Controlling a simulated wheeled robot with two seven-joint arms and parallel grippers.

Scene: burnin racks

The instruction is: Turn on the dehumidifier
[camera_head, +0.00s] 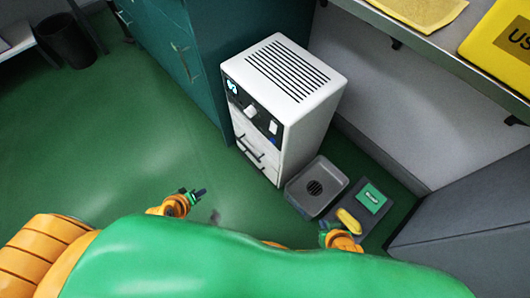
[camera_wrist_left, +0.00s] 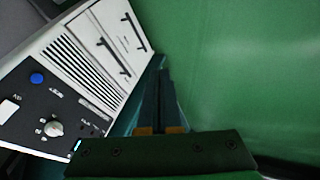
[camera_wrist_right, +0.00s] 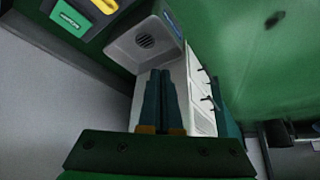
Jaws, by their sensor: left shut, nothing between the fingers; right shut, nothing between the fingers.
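The dehumidifier is a white cabinet (camera_head: 318,95) with a slotted top, standing on the green floor against a teal cabinet. Its dark front panel (camera_head: 259,120) faces left, with a lit cyan mark near its far end. In the left wrist view the dehumidifier (camera_wrist_left: 118,50) shows a round white knob (camera_wrist_left: 53,128), a blue button (camera_wrist_left: 37,78) and a white rectangular part (camera_wrist_left: 8,110). My left gripper (camera_head: 202,192) is shut and empty, in front of the dehumidifier and apart from it. My right gripper (camera_head: 323,226) is shut and empty, near the grey tray.
A grey tray (camera_head: 333,179) with a round grate sits beside the dehumidifier. Next to it a dark mat (camera_head: 345,196) carries a yellow item (camera_head: 349,219) and a green box (camera_head: 372,197). A shelf (camera_head: 425,45) overhangs at right.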

